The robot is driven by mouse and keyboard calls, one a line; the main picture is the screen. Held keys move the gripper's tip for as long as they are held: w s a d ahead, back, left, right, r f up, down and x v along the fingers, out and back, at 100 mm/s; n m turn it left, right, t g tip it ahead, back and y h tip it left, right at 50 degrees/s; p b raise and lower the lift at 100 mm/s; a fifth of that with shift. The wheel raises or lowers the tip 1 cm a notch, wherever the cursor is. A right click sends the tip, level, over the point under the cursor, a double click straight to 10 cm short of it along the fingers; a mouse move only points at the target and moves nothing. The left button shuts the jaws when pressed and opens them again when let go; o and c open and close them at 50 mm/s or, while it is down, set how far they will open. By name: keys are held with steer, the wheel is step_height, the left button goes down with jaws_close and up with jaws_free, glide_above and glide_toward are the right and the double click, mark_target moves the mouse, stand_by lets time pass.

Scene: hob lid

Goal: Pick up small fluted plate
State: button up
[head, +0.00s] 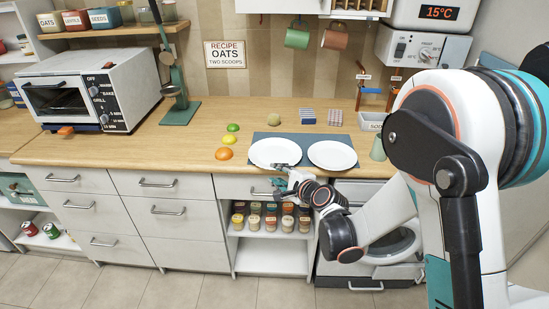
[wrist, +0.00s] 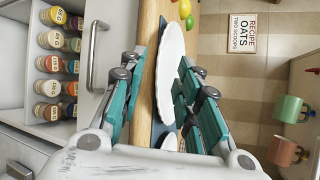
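Two white plates lie on a dark blue mat (head: 304,143) on the wooden counter. The left plate (head: 272,150) looks slightly larger than the right plate (head: 332,154). In the wrist view the left plate (wrist: 171,65) shows a slightly wavy, fluted-looking rim; the right plate (wrist: 170,142) is mostly hidden behind my gripper. My gripper (head: 279,172) is at the front edge of the left plate. In the wrist view my gripper (wrist: 163,76) is open, its teal fingers well apart with the left plate seen between them. Contact with the rim cannot be told.
An orange (head: 223,154), a lemon (head: 228,140) and a lime (head: 233,127) lie left of the mat. Striped boxes (head: 308,117) and a round item (head: 273,119) stand behind. Drawer handles (head: 157,183) project below the counter edge. Free counter lies left of the fruit.

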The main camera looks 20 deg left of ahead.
mark_target(270, 168)
steer(key=b+x, duration=0.2)
steer(key=x, duration=0.4)
steer(key=shift+w+f, duration=0.15)
steer(key=shift+w, duration=0.1)
steer(key=shift+d, duration=0.1)
jaws_close()
